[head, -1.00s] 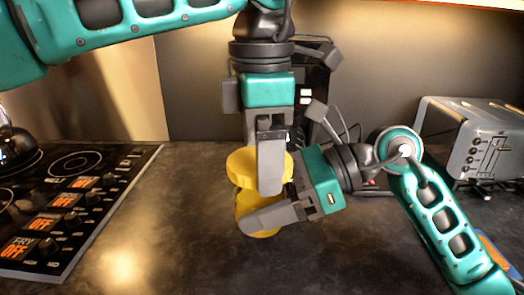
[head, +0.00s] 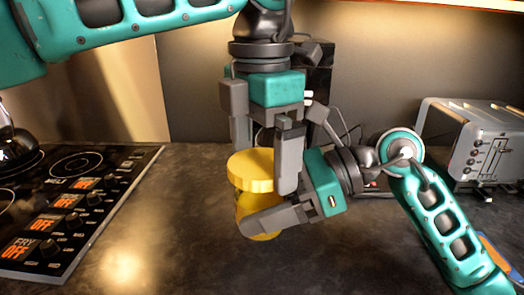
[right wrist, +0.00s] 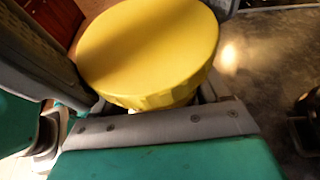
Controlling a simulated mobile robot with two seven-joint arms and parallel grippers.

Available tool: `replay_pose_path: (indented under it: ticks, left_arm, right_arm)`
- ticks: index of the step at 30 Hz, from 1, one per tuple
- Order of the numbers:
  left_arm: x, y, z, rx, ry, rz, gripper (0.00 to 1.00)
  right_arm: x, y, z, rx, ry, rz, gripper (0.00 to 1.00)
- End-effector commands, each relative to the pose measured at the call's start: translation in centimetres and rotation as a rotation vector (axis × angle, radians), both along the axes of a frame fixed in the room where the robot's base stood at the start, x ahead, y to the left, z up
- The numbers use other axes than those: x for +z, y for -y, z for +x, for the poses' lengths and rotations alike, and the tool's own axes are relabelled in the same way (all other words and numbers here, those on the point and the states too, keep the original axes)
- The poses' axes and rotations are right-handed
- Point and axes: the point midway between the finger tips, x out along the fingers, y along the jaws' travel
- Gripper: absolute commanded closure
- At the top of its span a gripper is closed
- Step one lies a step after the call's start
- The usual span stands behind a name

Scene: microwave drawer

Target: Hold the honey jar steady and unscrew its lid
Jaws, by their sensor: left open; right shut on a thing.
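The honey jar stands on the dark counter in the head view, with a yellow body (head: 246,208) and a wide yellow lid (head: 252,168) on top. The lid also fills the upper middle of the right wrist view (right wrist: 150,50). My right gripper (head: 258,222) comes from the right and is shut on the jar body below the lid. My left gripper (head: 264,166) points down from above, open, with one finger in front of the lid's right side and the other behind it. The far fingertip is partly hidden by the lid. The jar looks upright.
A black stove (head: 70,205) with knobs and lit "OFF" displays lies to the left, a dark kettle (head: 14,140) on it. A silver toaster (head: 475,140) stands at the right. A black appliance (head: 318,80) is behind my left gripper. The front counter is clear.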

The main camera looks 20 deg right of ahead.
Motion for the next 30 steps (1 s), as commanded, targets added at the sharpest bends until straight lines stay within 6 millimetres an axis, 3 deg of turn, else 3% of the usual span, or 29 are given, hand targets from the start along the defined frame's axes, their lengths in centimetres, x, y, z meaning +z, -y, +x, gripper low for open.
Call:
replay_pose_path:
  ticks: [9,16,30]
  left_arm:
    - [3.8,0.1,-0.1,-0.002,0.000,-0.002,0.00]
    - [4.7,0.0,-0.1,-0.033,-0.001,0.001,0.00]
    - [8.0,-0.2,-0.3,-0.526,0.000,-0.002,0.00]
  right_arm:
    - [0.0,0.1,0.1,-0.004,0.000,0.001,1.00]
    - [0.1,0.1,0.1,-0.004,0.000,0.001,1.00]
    - [0.1,0.1,0.1,-0.004,0.000,0.001,1.00]
